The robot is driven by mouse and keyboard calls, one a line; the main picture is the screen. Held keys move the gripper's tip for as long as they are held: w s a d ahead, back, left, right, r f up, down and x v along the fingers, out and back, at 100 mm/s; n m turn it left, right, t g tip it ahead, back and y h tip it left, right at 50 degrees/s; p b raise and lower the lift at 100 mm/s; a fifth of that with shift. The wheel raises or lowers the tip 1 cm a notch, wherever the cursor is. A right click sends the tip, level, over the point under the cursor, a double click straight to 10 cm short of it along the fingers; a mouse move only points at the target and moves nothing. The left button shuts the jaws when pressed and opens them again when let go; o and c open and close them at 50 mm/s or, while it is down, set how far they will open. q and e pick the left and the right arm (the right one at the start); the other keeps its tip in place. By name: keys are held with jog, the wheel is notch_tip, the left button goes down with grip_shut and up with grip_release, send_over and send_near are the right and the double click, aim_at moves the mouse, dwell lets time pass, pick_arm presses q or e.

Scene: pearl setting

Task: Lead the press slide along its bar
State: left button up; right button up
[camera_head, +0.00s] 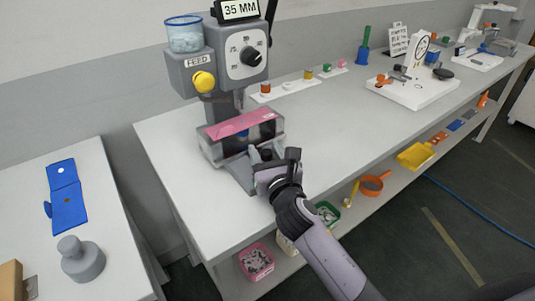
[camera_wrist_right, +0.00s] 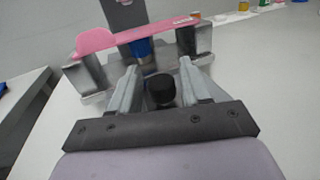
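The grey press (camera_head: 222,70) stands at the left end of the long white table. A clear guard with a pink top (camera_head: 240,126) sits low at its front; the pink top (camera_wrist_right: 130,38) crosses the right wrist view. A black knob (camera_wrist_right: 161,90), apparently the slide's handle, stands between the fingers of my right gripper (camera_wrist_right: 160,70). The fingers are apart, with a narrow gap on both sides of the knob. In the head view my right gripper (camera_head: 253,165) is at the guard's front. The bar is mostly hidden. My left gripper is not in view.
A side table (camera_head: 110,215) at left holds a blue folder (camera_head: 66,195) and a grey weight (camera_head: 82,258). A white stand (camera_head: 415,90) is farther right. The middle tabletop is clear.

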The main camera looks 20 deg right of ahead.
jog(key=shift+w, duration=0.1)
jog(key=shift+s, duration=0.4)
jog(key=s, duration=0.4)
jog(key=shift+s, duration=0.4)
jog(key=shift+s+p, duration=0.3)
jog(key=shift+s, duration=0.5)
jog(key=shift+s, duration=0.1)
